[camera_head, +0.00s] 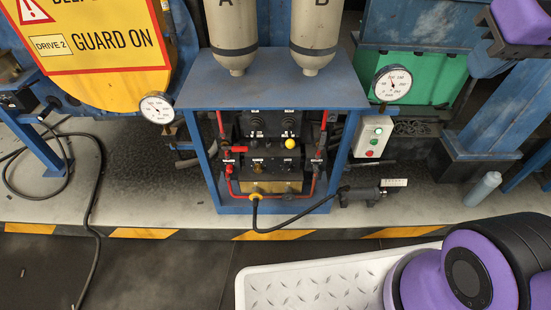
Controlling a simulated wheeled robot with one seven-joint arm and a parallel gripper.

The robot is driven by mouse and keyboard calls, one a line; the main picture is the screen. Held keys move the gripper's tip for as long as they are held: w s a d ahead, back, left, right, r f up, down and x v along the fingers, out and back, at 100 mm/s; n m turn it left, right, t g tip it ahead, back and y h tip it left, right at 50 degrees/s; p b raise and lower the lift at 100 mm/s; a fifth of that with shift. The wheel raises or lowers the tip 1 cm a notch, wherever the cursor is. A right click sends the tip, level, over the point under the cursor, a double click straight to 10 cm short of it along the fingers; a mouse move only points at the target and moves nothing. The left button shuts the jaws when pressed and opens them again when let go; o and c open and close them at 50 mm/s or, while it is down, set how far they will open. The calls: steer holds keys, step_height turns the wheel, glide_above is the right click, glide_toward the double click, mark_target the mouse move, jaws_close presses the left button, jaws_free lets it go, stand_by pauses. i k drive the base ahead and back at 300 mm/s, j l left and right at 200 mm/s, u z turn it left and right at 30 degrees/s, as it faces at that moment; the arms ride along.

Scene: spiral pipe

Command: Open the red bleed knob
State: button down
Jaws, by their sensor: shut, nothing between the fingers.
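A blue-framed cabinet (270,95) stands in the middle with red pipes (233,187) and a dark valve panel inside. A red lever-like part (238,149) shows at the panel's left, with small red parts below it (229,169). A yellow ball-shaped knob (290,143) sits on the panel. My gripper is not in view; only my purple and black arm links show at the right.
Two grey cylinders, A (233,35) and B (316,35), stand on the cabinet. Gauges (158,108) (392,84) flank it. A button box (372,137) is at its right. A black hose (290,222) runs from the front. The dark floor before the striped kerb is mostly clear.

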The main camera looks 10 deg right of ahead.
mark_target(230, 169)
steer(key=k+j, duration=0.15)
steer(key=j, duration=0.2)
steer(key=k+j, duration=0.15)
steer(key=j, duration=0.25)
steer(key=k+j, duration=0.15)
steer(key=j, duration=0.2)
